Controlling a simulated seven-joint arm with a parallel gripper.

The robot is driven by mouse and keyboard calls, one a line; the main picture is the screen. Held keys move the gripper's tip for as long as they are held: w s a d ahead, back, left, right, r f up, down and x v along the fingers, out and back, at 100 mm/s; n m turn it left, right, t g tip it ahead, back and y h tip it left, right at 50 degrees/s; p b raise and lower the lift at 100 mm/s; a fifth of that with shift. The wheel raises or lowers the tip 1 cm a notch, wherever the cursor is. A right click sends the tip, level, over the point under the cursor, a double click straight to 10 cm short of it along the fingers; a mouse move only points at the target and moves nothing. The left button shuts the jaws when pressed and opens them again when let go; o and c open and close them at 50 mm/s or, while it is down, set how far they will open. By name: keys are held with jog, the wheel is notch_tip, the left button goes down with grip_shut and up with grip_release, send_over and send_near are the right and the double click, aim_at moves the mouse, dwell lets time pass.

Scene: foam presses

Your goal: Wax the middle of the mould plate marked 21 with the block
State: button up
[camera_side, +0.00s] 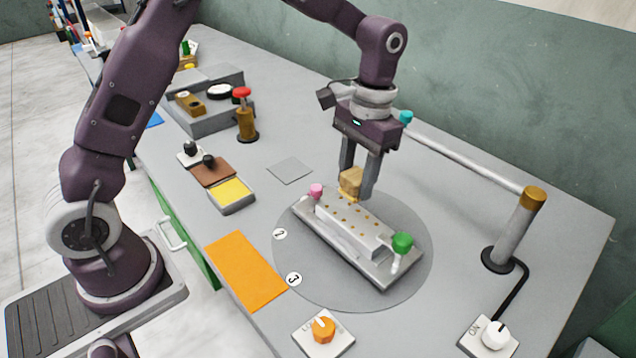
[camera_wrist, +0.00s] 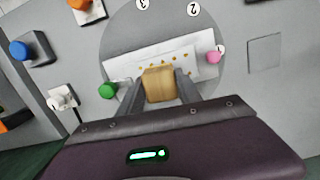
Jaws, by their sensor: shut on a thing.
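My gripper (camera_side: 357,186) is shut on a tan block (camera_side: 349,181). The block also shows between the fingers in the wrist view (camera_wrist: 159,85). The gripper holds it over the far side of a pale mould plate (camera_side: 345,226) dotted with small gold spots. Whether block and plate touch, I cannot tell. The plate lies on a grey base with a pink knob (camera_side: 316,190) at one end and a green knob (camera_side: 402,243) at the other. No mark 21 is readable. The block and fingers hide part of the plate in the wrist view.
The base sits on a round grey disc (camera_side: 300,283) with number labels. A lying post (camera_side: 470,162) runs behind, to an upright post (camera_side: 515,232). An orange mat (camera_side: 245,270), a yellow pad (camera_side: 232,192) and a red-topped pump (camera_side: 245,118) stand left.

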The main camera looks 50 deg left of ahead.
jog(key=d+r, duration=0.1)
jog(key=d, duration=0.2)
send_over(362, 227)
jog(key=shift+w+a+f, duration=0.1)
jog(key=shift+w+f, duration=0.05)
jog(key=shift+f, duration=1.4)
jog(key=shift+w+f, duration=0.15)
jog(key=shift+f, duration=1.35)
jog(key=shift+a+f, duration=0.65)
jog(key=shift+f, duration=0.3)
grip_shut()
jog(key=shift+a, duration=2.95)
jog(key=shift+d, duration=3.55)
jog(key=shift+a, duration=3.6)
jog(key=shift+d, duration=3.5)
jog(key=shift+d+r, duration=0.1)
jog(key=shift+d, duration=0.15)
notch_tip(362, 227, up, 8)
jog(key=shift+r, duration=0.1)
